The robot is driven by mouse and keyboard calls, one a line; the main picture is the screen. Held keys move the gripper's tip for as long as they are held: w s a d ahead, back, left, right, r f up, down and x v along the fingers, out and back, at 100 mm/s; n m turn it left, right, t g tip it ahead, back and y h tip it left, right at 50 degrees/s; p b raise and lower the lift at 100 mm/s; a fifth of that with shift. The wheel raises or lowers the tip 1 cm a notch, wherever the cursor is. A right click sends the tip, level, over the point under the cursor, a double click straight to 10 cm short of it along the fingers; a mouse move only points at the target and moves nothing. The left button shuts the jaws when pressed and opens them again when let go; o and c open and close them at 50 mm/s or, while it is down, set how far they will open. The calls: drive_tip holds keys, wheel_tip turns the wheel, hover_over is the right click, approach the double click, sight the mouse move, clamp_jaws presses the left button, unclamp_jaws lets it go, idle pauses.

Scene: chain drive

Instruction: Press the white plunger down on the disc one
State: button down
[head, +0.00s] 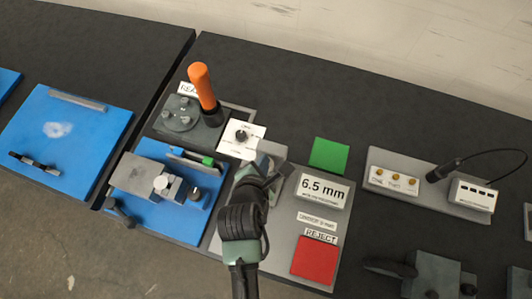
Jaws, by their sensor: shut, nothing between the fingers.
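A white round cap (161,183), which looks like the white plunger, stands by the grey block (137,175) on the near blue mat. A dark box on the grey base carries a round grey disc (180,114) with several small studs. I cannot tell whether this is disc one. A white card (232,148) with a black knob (241,136) and small unreadable print lies right of the box. My gripper (268,172) is shut and empty, right of the white cap and in front of a light grey block (270,150). My arm hides part of the grey base.
An orange handle (202,86) rises from the dark box. A "6.5 mm" display (322,189), green pad (329,155) and red pad (314,260) lie to the right. A grey unit (405,165) with a cable stands farther right. The black bench behind is clear.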

drive_tip(key=shift+s+r+p, duration=0.15)
drive_tip(key=shift+r+p, duration=1.6)
drive_tip(key=shift+p, duration=0.15)
wheel_tip(320, 180, up, 5)
drive_tip(key=p, duration=0.5)
